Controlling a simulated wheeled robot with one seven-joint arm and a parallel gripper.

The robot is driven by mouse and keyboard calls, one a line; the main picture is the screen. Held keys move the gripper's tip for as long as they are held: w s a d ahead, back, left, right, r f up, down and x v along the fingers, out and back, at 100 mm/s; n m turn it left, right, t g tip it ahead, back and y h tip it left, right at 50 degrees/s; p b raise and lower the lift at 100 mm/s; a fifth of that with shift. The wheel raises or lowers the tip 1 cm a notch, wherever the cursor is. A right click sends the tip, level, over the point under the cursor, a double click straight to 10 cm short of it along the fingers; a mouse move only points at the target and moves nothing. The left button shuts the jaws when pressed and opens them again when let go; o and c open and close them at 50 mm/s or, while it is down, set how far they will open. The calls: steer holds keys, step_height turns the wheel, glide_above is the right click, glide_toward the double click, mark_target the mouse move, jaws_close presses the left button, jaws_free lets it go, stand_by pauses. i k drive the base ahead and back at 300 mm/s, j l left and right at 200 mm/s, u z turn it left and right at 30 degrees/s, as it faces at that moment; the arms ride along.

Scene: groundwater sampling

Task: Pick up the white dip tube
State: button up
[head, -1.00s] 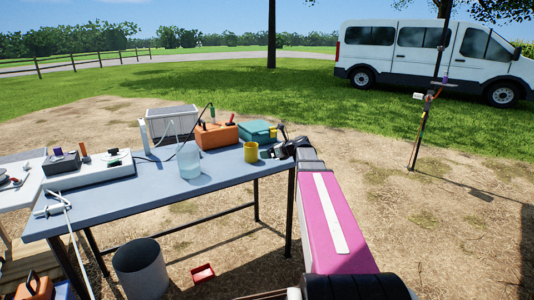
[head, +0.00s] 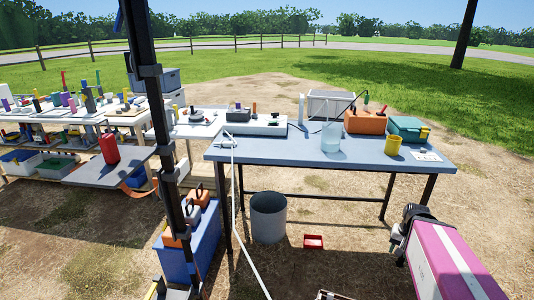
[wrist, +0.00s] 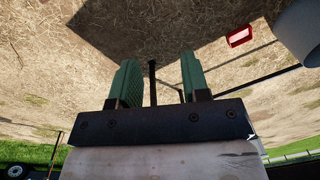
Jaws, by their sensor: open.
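A long thin white tube (head: 234,190) hangs from a white fitting (head: 225,142) at the left end of the blue-grey table (head: 265,152) and runs down to the ground. A short white upright cylinder (head: 301,108) stands at the table's back edge. I cannot tell for sure which of these is the dip tube. My gripper (head: 397,240) is off the table's right front corner, below the tabletop and far from both; its fingers are unclear in the head view. In the wrist view, my gripper (wrist: 156,62) has its two green fingers apart with nothing between them.
On the table are a clear jug (head: 331,138), yellow cup (head: 393,146), orange case (head: 365,121) and teal box (head: 406,128). A grey bucket (head: 268,218) and red tray (head: 313,242) are on the ground in front. A blue crate (head: 190,250) stands left.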

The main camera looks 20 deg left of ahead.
mark_target(226, 144)
steer(key=i+j+u, duration=0.15)
steer(key=u, duration=1.35)
steer(key=i+l+u, duration=0.2)
steer(key=i+j, duration=0.1)
